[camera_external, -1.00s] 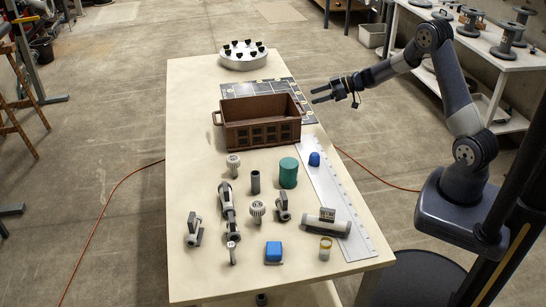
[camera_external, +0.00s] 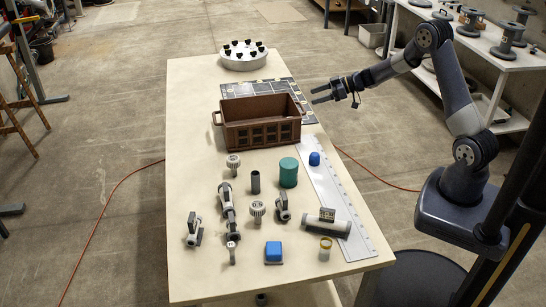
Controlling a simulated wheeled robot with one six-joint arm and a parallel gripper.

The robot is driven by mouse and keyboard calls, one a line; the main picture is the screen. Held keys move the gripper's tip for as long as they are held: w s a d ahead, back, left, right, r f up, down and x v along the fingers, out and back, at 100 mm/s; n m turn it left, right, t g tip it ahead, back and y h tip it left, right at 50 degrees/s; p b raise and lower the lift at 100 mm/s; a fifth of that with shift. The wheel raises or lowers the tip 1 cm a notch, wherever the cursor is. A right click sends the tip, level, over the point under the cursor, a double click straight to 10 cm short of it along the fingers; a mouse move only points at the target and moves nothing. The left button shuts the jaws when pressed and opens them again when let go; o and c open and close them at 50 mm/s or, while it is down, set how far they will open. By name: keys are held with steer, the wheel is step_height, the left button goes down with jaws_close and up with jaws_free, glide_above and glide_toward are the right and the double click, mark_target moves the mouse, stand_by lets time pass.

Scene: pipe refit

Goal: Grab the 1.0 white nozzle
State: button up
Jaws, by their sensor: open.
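Two small white nozzle-like pieces with ribbed heads stand on the table. One white nozzle (camera_external: 233,161) is just in front of the brown crate, and the other white nozzle (camera_external: 257,208) is nearer the middle front. Any size marking on them is too small to read, so I cannot tell which is 1.0. My gripper (camera_external: 318,95) is open and empty, held at the table's right side near the crate's back right corner, well away from both nozzles.
The brown crate (camera_external: 262,136) stands mid-table. Around the nozzles are a dark grey tube (camera_external: 255,183), a green cylinder (camera_external: 288,172), grey valves (camera_external: 283,208), a blue block (camera_external: 273,251) and a white pipe (camera_external: 329,222). A round white holder (camera_external: 243,61) is at the back.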

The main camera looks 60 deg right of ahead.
steer(key=m+g+y+b, duration=0.4)
steer(key=m+b, duration=1)
steer(key=m, duration=1.8)
glide_toward(233, 163)
steer(key=d+f, duration=0.2)
steer(key=d, duration=0.1)
steer(key=shift+w+d, duration=0.1)
steer(key=shift+a+n, duration=0.55)
steer(key=shift+n, duration=0.45)
steer(key=x, duration=0.5)
steer(key=shift+w+a+p, duration=0.3)
steer(key=shift+p, duration=0.1)
steer(key=shift+w+p+x, duration=0.25)
steer(key=shift+p+x, duration=0.4)
steer(key=shift+x, duration=1.85)
steer(key=shift+d+r, duration=0.1)
steer(key=shift+c, duration=0.6)
